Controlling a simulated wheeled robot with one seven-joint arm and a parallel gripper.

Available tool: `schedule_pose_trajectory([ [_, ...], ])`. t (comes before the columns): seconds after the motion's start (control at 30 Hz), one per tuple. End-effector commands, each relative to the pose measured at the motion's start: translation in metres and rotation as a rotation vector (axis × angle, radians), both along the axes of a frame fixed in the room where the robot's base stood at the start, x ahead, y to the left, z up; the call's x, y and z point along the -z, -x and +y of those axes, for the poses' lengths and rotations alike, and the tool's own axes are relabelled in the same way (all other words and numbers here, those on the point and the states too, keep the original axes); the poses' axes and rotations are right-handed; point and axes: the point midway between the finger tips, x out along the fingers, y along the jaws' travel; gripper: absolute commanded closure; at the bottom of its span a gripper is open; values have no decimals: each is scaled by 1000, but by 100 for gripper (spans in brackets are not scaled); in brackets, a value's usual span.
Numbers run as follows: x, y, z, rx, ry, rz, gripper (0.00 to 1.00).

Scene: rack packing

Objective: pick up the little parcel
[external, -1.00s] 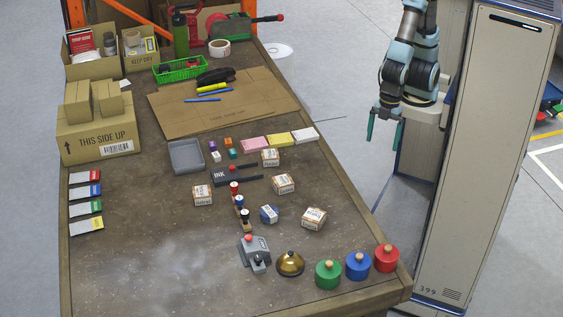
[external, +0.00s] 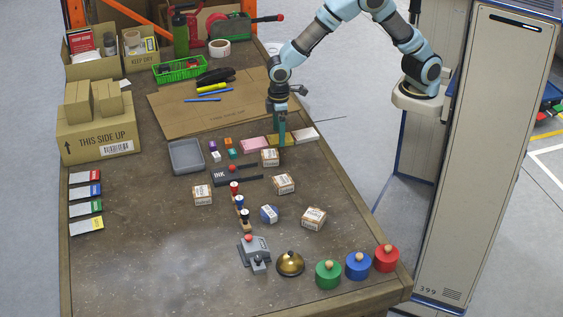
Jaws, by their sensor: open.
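Several little parcels with white labels sit on the workbench. One parcel (external: 270,158) lies just in front of the pink note pad. Others are a parcel to the left (external: 203,195), one in the middle (external: 284,184) and a larger one to the right (external: 314,219). A blue and white parcel (external: 269,214) sits near the stamps.
The pink pad (external: 254,144) and a white pad (external: 305,135) lie beside my gripper. An ink pad (external: 232,176), stamps (external: 239,203), a grey tray (external: 186,157) and a brass bell (external: 290,263) stand around the parcels. The front left of the bench is clear.

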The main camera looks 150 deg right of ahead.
Motion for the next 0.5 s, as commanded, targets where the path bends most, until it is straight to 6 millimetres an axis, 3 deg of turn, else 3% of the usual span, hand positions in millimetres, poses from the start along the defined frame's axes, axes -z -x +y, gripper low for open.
schedule_pose_trajectory([
  [0.03,3,4,-16,28,-1,6,0],
  [0.13,7,8,-32,57,-1,10,0],
  [0.5,56,9,-35,62,-4,12,0],
])
